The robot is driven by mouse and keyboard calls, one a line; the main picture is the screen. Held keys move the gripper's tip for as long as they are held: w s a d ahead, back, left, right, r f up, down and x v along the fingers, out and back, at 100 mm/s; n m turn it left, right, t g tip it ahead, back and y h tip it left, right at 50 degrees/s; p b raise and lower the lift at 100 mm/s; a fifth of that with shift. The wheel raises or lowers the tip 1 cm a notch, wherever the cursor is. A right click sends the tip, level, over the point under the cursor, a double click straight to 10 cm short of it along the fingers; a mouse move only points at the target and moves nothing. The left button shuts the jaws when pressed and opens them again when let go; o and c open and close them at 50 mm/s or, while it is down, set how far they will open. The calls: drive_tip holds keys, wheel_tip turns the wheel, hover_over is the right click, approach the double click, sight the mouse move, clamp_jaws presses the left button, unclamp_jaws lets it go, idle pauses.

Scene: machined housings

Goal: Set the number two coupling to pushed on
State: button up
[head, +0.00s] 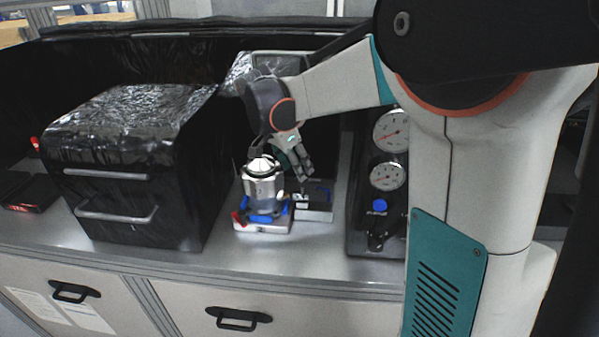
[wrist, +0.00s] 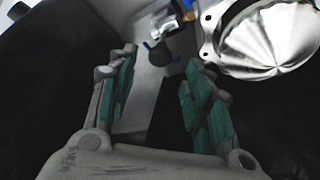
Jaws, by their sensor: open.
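A silver machined housing (head: 263,188) with a domed top stands upright on a pale base with blue and red parts (head: 264,224). In the wrist view its ribbed metal dome (wrist: 265,40) fills the upper right. My gripper (head: 303,168) is right of the housing's top in the head view, pointing down, its fingers apart and empty. In the wrist view my gripper (wrist: 161,58) shows both teal-padded fingers spread. A dark round part (wrist: 159,54) with blue bits beside it appears beyond and between the fingertips. I cannot tell which part is the number two coupling; no number is readable.
A black box (head: 314,199) with a blue patch sits right of the housing. A dark gauge panel (head: 377,225) with dials stands farther right. A large black foil-topped case (head: 130,190) fills the left. The grey bench front (head: 320,268) is clear.

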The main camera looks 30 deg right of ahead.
drive_tip(key=v, duration=0.7)
drive_tip(key=shift+r, duration=0.25)
drive_tip(key=shift+a, duration=0.15)
drive_tip(key=s+a+f+n+t+y+b, duration=0.2)
drive_tip(key=s+f+n, duration=0.5)
drive_tip(key=s, duration=0.4)
drive_tip(key=s+a+f+n+t+y+b, duration=0.2)
drive_tip(key=s+a+f+n+t+b, duration=0.2)
drive_tip(key=s, duration=0.7)
wheel_tip(320, 180, down, 3)
drive_tip(key=a+n+b, duration=0.2)
drive_tip(key=a+n, duration=0.1)
drive_tip(key=n, duration=0.1)
drive_tip(key=shift+s+n, duration=0.25)
drive_tip(key=shift+n, duration=0.15)
drive_tip(key=shift+f, duration=0.15)
drive_tip(key=shift+c, duration=0.2)
